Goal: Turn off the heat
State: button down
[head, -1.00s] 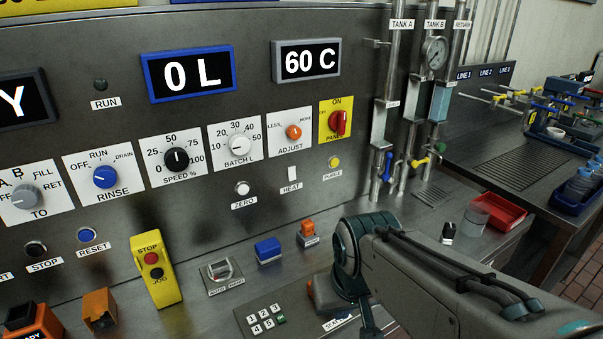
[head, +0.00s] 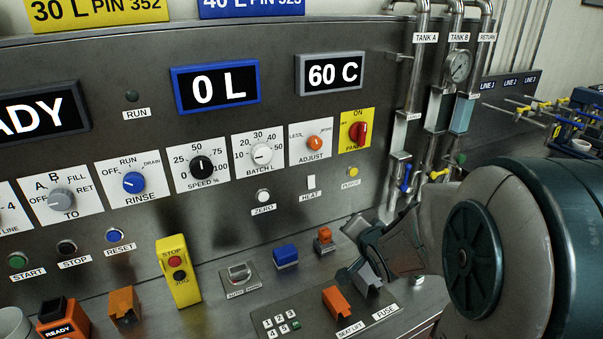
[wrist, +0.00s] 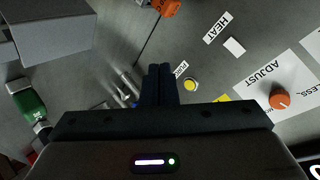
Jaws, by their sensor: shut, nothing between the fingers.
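The temperature display (head: 333,73) reads 60 C. My gripper (wrist: 159,70) is shut and empty, pointing toward the panel near the yellow PURGE button (wrist: 190,85). In the head view my arm is at the lower right, with the fingertips not clearly visible.
The red PANEL switch (head: 357,132) and the BATCH knob (head: 262,154) are close by. Below, the bench holds a blue block (head: 285,256), an orange block (head: 324,241) and the orange SEAT LIFT part (head: 337,303). Pipes with valves (head: 405,175) stand to the right.

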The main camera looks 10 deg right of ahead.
aim_at(312, 187)
jog(key=w+r+m+t+y, duration=0.1)
jog(key=w+a+r+m+t+y+p, duration=0.1)
jog(key=m+y, duration=0.1)
jog(key=a+r+m+t+y, duration=0.1)
jog(key=m+t+y, duration=0.1)
jog(key=shift+w+r, duration=0.2)
jog(key=shift+w, duration=0.2)
jog(key=p+x, duration=0.2)
jog(key=x, duration=1.2)
jog(key=shift+r, duration=0.1)
